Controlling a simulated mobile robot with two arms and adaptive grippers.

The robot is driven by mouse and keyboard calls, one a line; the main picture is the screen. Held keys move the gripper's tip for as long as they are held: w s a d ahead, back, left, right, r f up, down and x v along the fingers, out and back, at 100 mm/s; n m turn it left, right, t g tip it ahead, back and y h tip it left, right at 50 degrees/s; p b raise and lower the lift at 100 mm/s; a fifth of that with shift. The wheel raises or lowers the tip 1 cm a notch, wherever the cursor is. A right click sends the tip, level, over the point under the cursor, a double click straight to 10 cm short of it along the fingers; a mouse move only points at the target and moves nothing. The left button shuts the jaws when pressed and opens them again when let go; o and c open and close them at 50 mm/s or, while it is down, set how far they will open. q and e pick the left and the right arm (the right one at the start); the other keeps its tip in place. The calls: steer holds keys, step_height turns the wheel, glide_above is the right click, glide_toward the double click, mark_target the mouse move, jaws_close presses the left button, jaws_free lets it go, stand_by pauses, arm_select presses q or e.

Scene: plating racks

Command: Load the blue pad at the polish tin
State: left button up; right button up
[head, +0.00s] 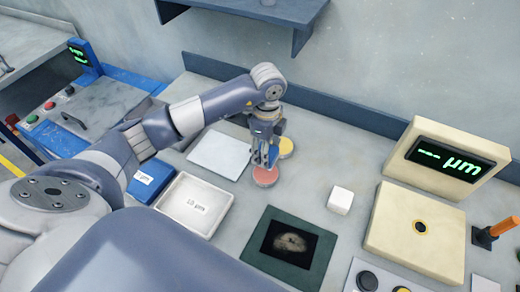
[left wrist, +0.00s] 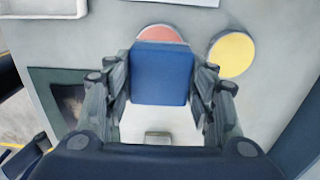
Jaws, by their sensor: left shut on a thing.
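My left gripper (head: 269,158) is shut on the blue pad (left wrist: 162,75), a squarish block between its two fingers in the left wrist view. In the head view the gripper points down just above a round red disc-like tin (head: 265,177), with a round yellow one (head: 286,147) beside it. In the left wrist view the pad covers part of the red tin (left wrist: 160,33), and the yellow tin (left wrist: 231,54) lies to the right. I cannot tell whether the pad touches the red tin, or which one is the polish tin. My right gripper is not in view.
A white sheet (head: 220,153) and a white tray (head: 171,207) lie left of the tins, with a blue box (head: 142,192) farther left. A white cube (head: 341,201), a dark framed plate (head: 258,258) and a cream gauge (head: 400,238) with display stand right and front.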

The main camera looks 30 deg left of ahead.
arm_select(q)
steer(key=shift+s+d+f+b, duration=0.1)
steer(key=shift+d+f+b, duration=0.05)
steer(key=shift+f+b, duration=0.45)
steer(key=shift+d+f+b, duration=0.1)
steer(key=shift+f+b, duration=0.3)
steer(key=shift+f, duration=0.25)
step_height(320, 180, down, 3)
steer(key=shift+a+f+b, duration=0.1)
steer(key=shift+b, duration=1.05)
steer(key=shift+f, duration=0.1)
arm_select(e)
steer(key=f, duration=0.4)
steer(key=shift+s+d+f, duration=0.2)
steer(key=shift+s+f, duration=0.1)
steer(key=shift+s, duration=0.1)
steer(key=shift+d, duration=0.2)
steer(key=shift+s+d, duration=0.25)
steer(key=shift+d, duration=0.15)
arm_select(q)
steer(key=shift+f+b, duration=0.35)
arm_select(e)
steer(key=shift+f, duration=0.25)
arm_select(q)
steer(key=shift+f, duration=0.15)
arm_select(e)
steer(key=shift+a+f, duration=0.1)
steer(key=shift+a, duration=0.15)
